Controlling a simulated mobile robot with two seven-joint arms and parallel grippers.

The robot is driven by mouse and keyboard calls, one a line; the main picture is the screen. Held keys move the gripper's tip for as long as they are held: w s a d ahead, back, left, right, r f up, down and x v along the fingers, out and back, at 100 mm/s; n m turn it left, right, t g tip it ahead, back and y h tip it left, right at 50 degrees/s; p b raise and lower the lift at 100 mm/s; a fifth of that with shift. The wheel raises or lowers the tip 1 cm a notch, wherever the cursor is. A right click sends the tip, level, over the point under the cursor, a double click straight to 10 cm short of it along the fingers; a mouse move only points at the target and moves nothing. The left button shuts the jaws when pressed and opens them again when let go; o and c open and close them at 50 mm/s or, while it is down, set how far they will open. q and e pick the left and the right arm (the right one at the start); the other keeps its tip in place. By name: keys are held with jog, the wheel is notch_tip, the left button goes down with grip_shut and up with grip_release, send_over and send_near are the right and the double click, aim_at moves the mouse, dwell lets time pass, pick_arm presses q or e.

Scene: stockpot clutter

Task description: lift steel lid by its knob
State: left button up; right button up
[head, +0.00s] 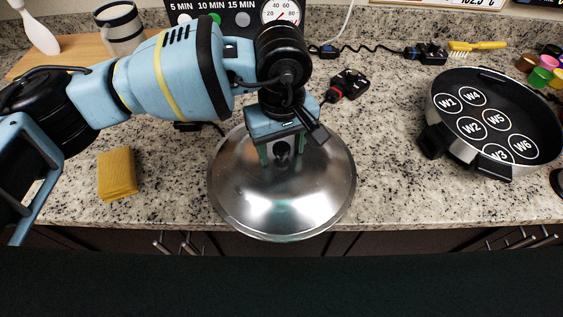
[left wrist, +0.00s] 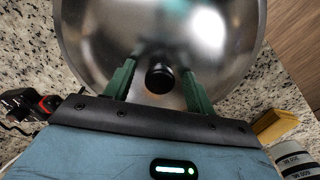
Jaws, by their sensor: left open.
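The steel lid (head: 240,205) is a wide shiny dome on the counter's front part in the head view. Its black knob (head: 282,150) stands at the middle of the dome. My left gripper (head: 282,158) points down over the lid, with its green fingers open on either side of the knob. In the left wrist view, the knob (left wrist: 159,78) sits between the two open fingers (left wrist: 158,85), with a gap on each side. The lid (left wrist: 95,35) fills the upper part of that view. My right gripper is not in view.
A black pan (head: 540,120) with labelled discs stands at the right. A yellow sponge (head: 117,174) lies left of the lid. Black plugs (head: 350,84) and cables lie behind the lid. The speckled counter (head: 385,190) is clear right of the lid.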

pick_arm(q)
jog(key=shift+c, duration=0.4)
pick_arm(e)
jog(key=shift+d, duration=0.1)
pick_arm(q)
grip_shut()
jog(key=shift+r, duration=0.55)
notch_tip(320, 180, up, 3)
jog(key=shift+f+b, duration=0.2)
jog(key=shift+b, duration=0.15)
jog(key=s+a+r+b, duration=0.1)
jog(key=s+a, duration=0.3)
jog(key=s, duration=1.1)
jog(key=shift+s+a+r, duration=0.15)
jog(key=shift+s+a, duration=0.05)
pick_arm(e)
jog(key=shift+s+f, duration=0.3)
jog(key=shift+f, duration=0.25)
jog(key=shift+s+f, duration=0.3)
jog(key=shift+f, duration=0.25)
